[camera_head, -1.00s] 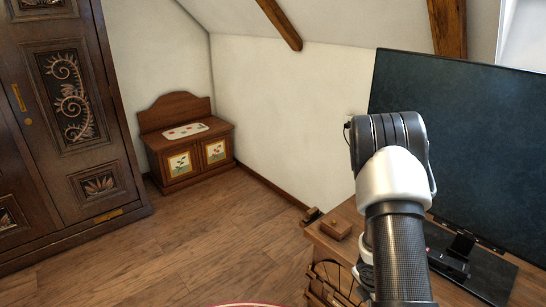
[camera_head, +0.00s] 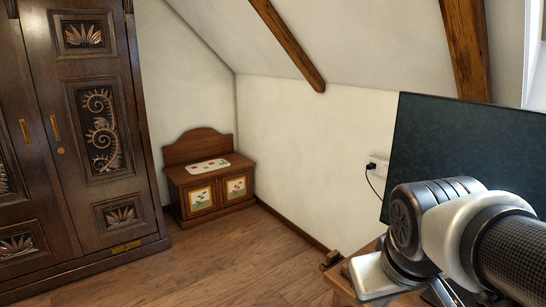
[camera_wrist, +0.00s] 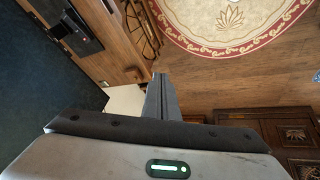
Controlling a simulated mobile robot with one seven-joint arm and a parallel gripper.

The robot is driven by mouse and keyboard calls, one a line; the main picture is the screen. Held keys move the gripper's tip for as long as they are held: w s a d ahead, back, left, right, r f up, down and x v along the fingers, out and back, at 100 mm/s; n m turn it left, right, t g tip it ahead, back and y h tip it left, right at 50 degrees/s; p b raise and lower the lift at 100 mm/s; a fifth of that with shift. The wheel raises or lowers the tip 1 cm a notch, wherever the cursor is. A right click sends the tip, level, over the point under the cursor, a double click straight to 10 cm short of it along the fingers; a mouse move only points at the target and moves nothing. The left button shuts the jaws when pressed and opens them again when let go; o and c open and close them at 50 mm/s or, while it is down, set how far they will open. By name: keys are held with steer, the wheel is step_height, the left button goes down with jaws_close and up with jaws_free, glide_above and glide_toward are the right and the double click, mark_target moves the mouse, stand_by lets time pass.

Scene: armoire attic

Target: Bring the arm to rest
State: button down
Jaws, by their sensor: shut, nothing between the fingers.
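My gripper (camera_wrist: 160,92) shows in the wrist view, its two dark fingers shut together with nothing between them. The fingers point away from the grey hand, over the wooden floor and beside the edge of a desk. In the head view my arm comes in from the lower right, bent at a black and white joint in front of a large dark screen. The fingertips cannot be made out there.
The dark screen (camera_head: 462,150) stands on a wooden desk (camera_head: 345,272), close to my arm. A carved armoire (camera_head: 140,165) is at the left and a small painted chest (camera_head: 212,188) in the corner. A round rug (camera_wrist: 235,25) lies on the floor. The middle floor is clear.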

steer(key=s+a+r+p, duration=0.1)
steer(key=s+r+p, duration=0.1)
steer(key=r+p, duration=0.6)
steer(key=s+a+r+m+y+p, duration=0.1)
steer(key=s+a+r+p, duration=0.1)
steer(key=r+p, duration=0.7)
steer(key=shift+a+r+m, duration=0.3)
steer(key=shift+r, duration=0.65)
